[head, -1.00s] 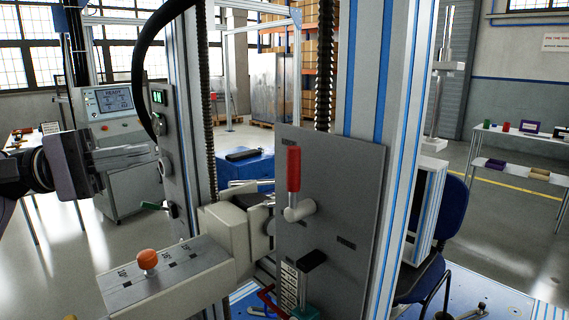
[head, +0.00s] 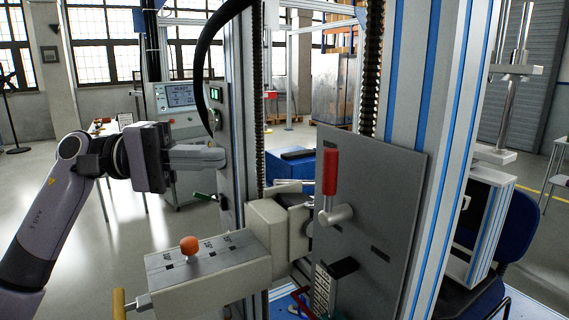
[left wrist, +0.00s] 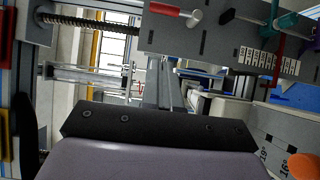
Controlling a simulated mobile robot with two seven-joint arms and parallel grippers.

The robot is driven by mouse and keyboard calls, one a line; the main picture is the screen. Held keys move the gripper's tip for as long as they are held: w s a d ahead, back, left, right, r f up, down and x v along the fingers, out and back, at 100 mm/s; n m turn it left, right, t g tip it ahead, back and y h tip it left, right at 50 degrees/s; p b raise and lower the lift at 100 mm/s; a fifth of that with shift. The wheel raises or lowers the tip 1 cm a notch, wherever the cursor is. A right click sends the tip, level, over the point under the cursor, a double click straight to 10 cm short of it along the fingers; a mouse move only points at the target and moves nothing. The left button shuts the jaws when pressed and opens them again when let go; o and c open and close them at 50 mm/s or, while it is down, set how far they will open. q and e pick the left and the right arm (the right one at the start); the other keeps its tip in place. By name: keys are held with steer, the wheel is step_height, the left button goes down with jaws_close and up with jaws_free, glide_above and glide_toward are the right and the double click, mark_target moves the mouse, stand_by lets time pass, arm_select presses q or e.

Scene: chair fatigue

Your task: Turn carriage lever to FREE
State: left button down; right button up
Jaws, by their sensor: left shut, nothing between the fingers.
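A lever with a red grip (head: 330,172) stands upright on a pale hub (head: 337,214) on the grey upright plate (head: 385,185). The red grip also shows at the top of the left wrist view (left wrist: 165,10). I cannot read which lever is the carriage lever or find a FREE mark. My left gripper (head: 216,157) is shut and empty, pointing right in front of the grey column, left of the red lever and apart from it. In the left wrist view its body fills the bottom and its fingertips are hidden. My right gripper is not in view.
An orange knob (head: 190,245) sits on a marked pale box (head: 215,262) below my left gripper. A small green-handled lever (head: 203,195) is on the column. A black cable (head: 208,75) hangs close to the gripper. A blue-striped post (head: 435,150) stands right of the plate.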

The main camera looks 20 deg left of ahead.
mark_target(329, 185)
arm_select(q)
steer(key=s+p+x, duration=0.1)
steer(key=p+x, duration=0.2)
steer(key=x, duration=0.3)
steer(key=s+p+x, duration=0.1)
steer(key=p+x, duration=0.1)
steer(key=x, duration=0.5)
steer(key=shift+s+d+p, duration=0.3)
steer(key=shift+d+p, duration=0.05)
steer(key=shift+p, duration=0.05)
steer(key=shift+f, duration=0.1)
